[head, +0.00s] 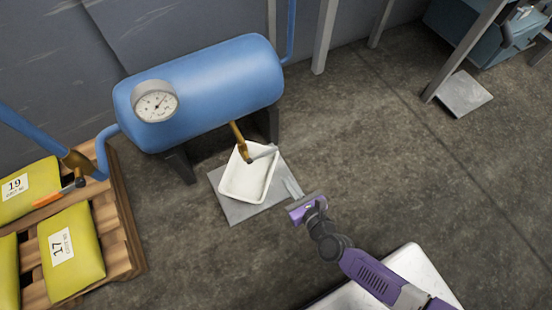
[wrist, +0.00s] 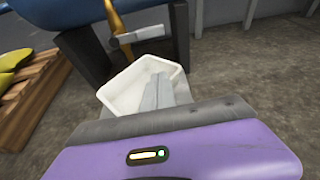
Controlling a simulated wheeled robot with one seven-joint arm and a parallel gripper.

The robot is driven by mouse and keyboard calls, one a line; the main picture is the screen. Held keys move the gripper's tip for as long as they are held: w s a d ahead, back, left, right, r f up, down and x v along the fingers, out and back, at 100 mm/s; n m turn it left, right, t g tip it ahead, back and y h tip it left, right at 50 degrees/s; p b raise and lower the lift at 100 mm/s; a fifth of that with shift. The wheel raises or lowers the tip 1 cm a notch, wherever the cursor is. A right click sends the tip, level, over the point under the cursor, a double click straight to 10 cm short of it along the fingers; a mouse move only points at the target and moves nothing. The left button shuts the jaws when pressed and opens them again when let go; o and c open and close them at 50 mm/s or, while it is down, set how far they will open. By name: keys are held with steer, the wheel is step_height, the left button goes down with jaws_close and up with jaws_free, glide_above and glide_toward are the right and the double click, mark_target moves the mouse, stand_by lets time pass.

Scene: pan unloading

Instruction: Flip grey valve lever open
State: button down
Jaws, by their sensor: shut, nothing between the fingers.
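The grey valve lever (head: 264,153) sticks out to the right from a brass valve (head: 243,149) on the pipe below the blue tank. In the wrist view the lever (wrist: 142,34) also points right from the brass pipe (wrist: 117,20). My gripper (head: 292,187) is shut and empty. It is to the lower right of the lever in the head view, apart from it. In the wrist view my fingers (wrist: 158,90) overlap the white pan, with the lever beyond them. A white pan (head: 236,190) stands below the valve.
The pan sits on a grey floor plate (head: 218,209). The blue tank (head: 215,85) with a gauge (head: 155,102) stands on dark legs. A pallet (head: 127,250) with yellow sacks (head: 72,254) is at left, near an orange-handled valve (head: 58,196).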

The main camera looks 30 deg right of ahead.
mark_target(262, 155)
stand_by(0.4)
steer(key=b+x, duration=0.4)
steer(key=x, duration=0.6)
steer(key=shift+r+p, duration=1.35)
steer(key=shift+r, duration=0.7)
steer(key=shift+r, duration=0.1)
